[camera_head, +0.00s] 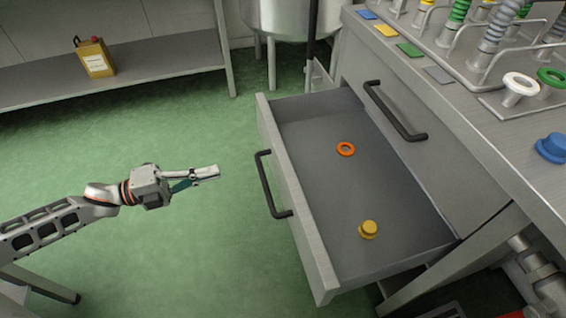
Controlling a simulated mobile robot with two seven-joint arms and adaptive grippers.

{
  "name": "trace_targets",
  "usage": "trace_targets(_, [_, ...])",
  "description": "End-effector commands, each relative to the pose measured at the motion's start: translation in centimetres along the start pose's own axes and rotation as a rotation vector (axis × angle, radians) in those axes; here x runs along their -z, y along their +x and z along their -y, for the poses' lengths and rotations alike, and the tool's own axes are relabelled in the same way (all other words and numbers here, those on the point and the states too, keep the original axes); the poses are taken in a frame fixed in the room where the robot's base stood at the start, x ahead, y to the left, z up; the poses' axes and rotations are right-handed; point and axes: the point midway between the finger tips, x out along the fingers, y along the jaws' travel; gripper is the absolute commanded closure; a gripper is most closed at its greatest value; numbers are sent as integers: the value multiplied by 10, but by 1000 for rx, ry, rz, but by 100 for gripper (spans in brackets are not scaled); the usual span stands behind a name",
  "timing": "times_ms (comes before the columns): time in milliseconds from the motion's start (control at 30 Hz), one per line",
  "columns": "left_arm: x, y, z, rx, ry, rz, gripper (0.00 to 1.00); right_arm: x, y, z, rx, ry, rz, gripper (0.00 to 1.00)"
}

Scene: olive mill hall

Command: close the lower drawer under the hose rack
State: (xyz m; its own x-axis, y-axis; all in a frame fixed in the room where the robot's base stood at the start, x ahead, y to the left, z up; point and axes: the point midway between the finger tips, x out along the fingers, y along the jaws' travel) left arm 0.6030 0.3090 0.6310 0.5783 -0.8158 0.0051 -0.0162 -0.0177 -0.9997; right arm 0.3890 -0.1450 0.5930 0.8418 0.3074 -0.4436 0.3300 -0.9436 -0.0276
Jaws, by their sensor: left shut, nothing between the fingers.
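The lower drawer (290,198) is grey and pulled well out from the cabinet under the hose rack (484,62). Its front carries a black bar handle (268,186). An orange ring (346,149) and a yellow cap (368,230) lie on the drawer floor, apart from each other. My left gripper (216,172) is shut and empty, in front of the drawer and to the left of its handle, with a gap between them. My right gripper is not in view.
A closed upper drawer (420,150) with a black handle (394,111) is above. Coloured hoses and a blue cap (552,147) are on the worktop. Green floor (170,125) is clear around my left arm.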

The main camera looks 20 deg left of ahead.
Motion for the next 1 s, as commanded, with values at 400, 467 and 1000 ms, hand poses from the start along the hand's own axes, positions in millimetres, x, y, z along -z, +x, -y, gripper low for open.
trace_targets(400, [-2, 33, -4, -4, 25, -25, 100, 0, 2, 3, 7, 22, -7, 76])
trace_targets(467, [-1, 46, -4, -3, 24, -25, 100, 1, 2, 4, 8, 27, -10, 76])
trace_targets(1000, [1, 130, -6, -6, 22, -23, 100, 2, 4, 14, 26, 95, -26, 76])
